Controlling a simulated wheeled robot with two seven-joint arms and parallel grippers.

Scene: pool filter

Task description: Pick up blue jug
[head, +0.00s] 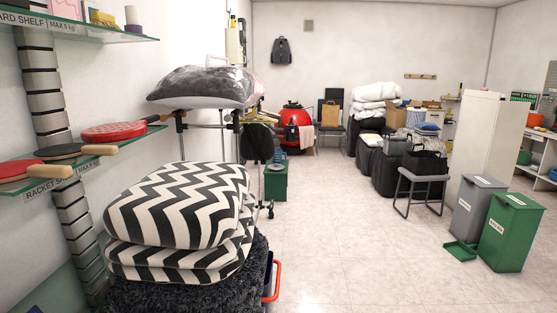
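I cannot make out a blue jug for certain. A small blue item (279,155) sits on top of a green box (276,182) on the floor in the middle distance; it is too small to tell what it is. Another low blue item (428,127) lies among the goods at the back right, also unclear. Neither of my grippers shows in this view.
Zigzag cushions (180,215) stacked on dark fluffy ones block the near left. Glass racket shelves (70,178) line the left wall. A grey bin (474,208), a green bin (510,230) and a stool (422,182) stand at right. The tiled floor (350,245) between is clear.

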